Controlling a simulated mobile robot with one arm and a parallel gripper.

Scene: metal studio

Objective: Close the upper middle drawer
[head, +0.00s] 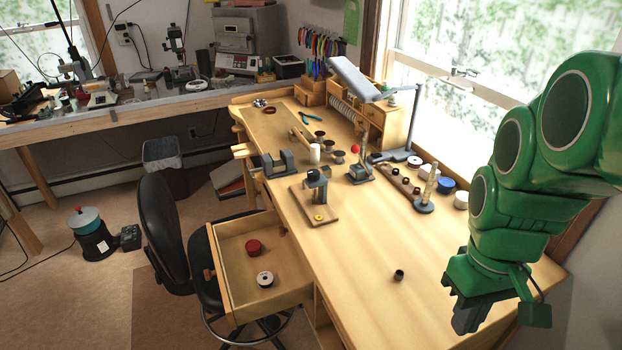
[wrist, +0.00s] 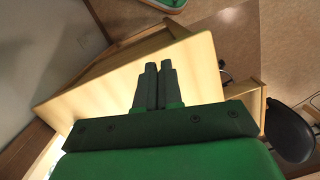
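The upper middle drawer (head: 236,297) of the wooden workbench (head: 350,255) is pulled well out in the head view, toward the black chair. A wooden knob (head: 209,273) is on its front. A red round item (head: 253,247) and a silver spool-like item (head: 265,279) are in it. My gripper (head: 468,318) is above the bench's near right end, well apart from the drawer. In the wrist view my gripper's fingers (wrist: 159,68) are side by side, almost touching, with nothing seen between them. A light wooden part at the right edge may be the drawer; I cannot tell.
A black chair (head: 162,225) stands close to the drawer's front. A small dark cup (head: 399,275) is on the bench top, and a vise-like tool (head: 317,190) stands farther back. The floor left of the chair has free room. A window is behind the bench.

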